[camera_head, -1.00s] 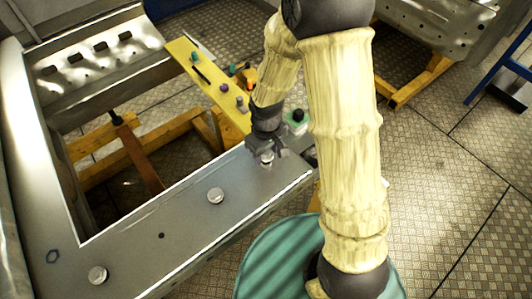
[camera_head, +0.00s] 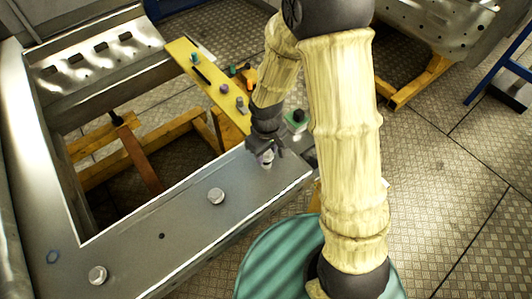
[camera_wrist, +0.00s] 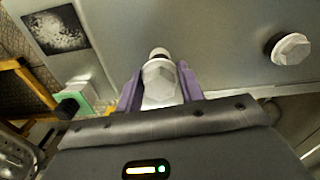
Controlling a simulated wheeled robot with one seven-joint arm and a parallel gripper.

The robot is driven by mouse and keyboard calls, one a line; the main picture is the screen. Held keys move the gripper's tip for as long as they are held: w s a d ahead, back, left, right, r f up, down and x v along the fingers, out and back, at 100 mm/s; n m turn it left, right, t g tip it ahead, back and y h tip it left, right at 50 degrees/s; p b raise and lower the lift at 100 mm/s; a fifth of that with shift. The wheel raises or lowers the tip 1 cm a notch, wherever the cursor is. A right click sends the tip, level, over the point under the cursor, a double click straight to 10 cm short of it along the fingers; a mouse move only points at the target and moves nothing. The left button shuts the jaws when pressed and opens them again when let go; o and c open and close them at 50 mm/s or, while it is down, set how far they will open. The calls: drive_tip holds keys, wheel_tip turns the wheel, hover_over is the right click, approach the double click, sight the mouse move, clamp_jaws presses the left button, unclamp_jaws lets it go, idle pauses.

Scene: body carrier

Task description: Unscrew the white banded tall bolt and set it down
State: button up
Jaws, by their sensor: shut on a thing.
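The tall bolt (camera_wrist: 160,80) has a pale hex head and sits between the purple fingers of my gripper (camera_wrist: 160,88) in the wrist view. My gripper is shut on it. In the head view my gripper (camera_head: 264,152) is over the right end of the grey metal frame (camera_head: 185,222), and the bolt (camera_head: 267,160) shows pale just below the fingers. Its lower shank is mostly hidden, so I cannot tell how far it is out of its hole.
Two other bolts (camera_head: 216,196) (camera_head: 98,275) stand on the frame; one shows in the wrist view (camera_wrist: 290,48). A yellow plate (camera_head: 181,52) carries several coloured plugs. A green block with a black knob (camera_head: 296,121) is right of my gripper. A bare hole (camera_head: 162,236) lies in the frame.

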drive_tip(key=shift+n, duration=0.8)
drive_tip(key=shift+n+p, duration=0.45)
drive_tip(key=shift+n, duration=0.45)
drive_tip(key=shift+n+p, duration=0.3)
drive_tip(key=shift+n, duration=0.5)
drive_tip(key=shift+n, duration=0.4)
drive_tip(key=shift+r+p, duration=2.1)
drive_tip(key=shift+r, duration=0.25)
drive_tip(key=shift+f, duration=0.1)
